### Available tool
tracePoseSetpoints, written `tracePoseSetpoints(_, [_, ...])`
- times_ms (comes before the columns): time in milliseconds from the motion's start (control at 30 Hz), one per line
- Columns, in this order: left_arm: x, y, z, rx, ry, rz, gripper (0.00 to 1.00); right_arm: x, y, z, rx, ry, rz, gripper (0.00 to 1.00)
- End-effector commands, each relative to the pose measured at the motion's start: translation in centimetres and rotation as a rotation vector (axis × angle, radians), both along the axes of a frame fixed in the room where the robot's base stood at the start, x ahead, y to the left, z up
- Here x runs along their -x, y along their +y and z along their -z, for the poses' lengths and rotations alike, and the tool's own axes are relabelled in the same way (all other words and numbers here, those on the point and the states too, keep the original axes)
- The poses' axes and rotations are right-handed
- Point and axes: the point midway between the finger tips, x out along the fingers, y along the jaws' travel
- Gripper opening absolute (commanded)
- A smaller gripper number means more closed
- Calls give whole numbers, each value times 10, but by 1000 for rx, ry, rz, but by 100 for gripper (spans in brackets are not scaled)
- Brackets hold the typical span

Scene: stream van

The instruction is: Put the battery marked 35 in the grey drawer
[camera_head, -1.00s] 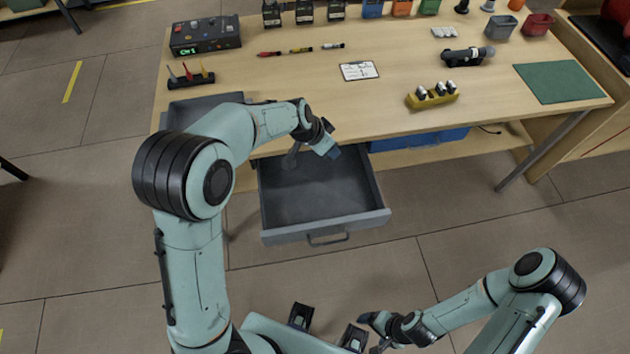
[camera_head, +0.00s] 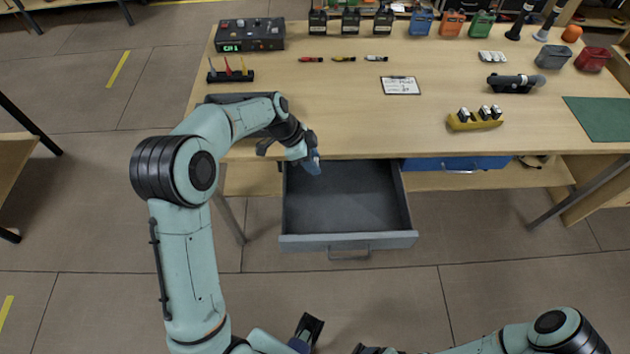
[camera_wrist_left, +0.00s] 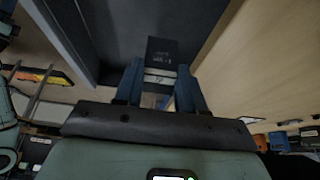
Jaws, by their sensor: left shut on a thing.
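The grey drawer (camera_head: 350,241) is pulled out under the front of the table and looks empty inside. My left gripper (camera_head: 312,165) is above its back left part, near the table edge. In the left wrist view my left gripper (camera_wrist_left: 160,88) is shut on a dark battery (camera_wrist_left: 162,52) with pale marking too small to read. The battery is held in front of the dark drawer interior, and I cannot tell whether it touches anything. In the head view the gripper mostly hides it. My right gripper (camera_head: 372,350) is cut off at the bottom edge.
A blue drawer (camera_head: 460,163) is shut to the right. Several black and coloured batteries (camera_head: 350,21) stand at the back of the table (camera_head: 340,110). A yellow holder (camera_head: 475,122), a clipboard (camera_head: 401,85) and a control box (camera_head: 250,35) are on top.

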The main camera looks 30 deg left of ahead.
Motion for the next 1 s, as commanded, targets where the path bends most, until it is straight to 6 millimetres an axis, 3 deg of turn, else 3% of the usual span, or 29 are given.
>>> tracePoseSetpoints(33, [1,0,16,2,7,-2,0,0,0,1,0,0,0,86])
tracePoseSetpoints(200, [1,0,46,1,3,-2,0,1,0,2,0,1,0,86])
tracePoseSetpoints(467, [0,0,66,1,2,-2,0,1,0,3,0,1,0,86])
tracePoseSetpoints(633, [1,0,92,1,4,-3,0,1,0,4,1,2,0,86])
tracePoseSetpoints(1000, [0,0,100,0,0,-2,0,2,0,6,0,2,0,86])
